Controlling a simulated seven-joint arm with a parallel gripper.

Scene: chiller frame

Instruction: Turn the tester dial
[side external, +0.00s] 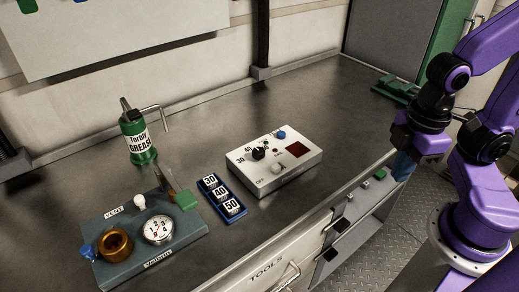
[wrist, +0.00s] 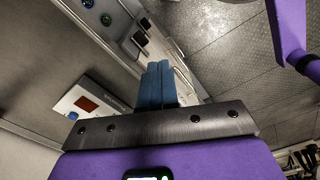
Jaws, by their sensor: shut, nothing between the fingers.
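The tester (side external: 292,168) is a white box on the grey bench, with a black dial (side external: 258,153) on its top among printed numbers such as 30 and 40. It also has a blue knob (side external: 281,134), a dark red display (side external: 297,149) and a pale round button (side external: 278,168). Part of the tester (wrist: 72,103) shows at the left in the wrist view, but its black dial is hidden there. My gripper (side external: 402,166) is at the right, beyond the bench's front edge and well apart from the tester. Its blue fingers (wrist: 158,84) are together and empty.
Left of the tester are a blue tray with number blocks (side external: 220,194), a gauge block (side external: 125,245) and a green grease can (side external: 138,140). A green object (side external: 394,90) lies at the bench's far right. Bench (side external: 335,100) behind the tester is clear.

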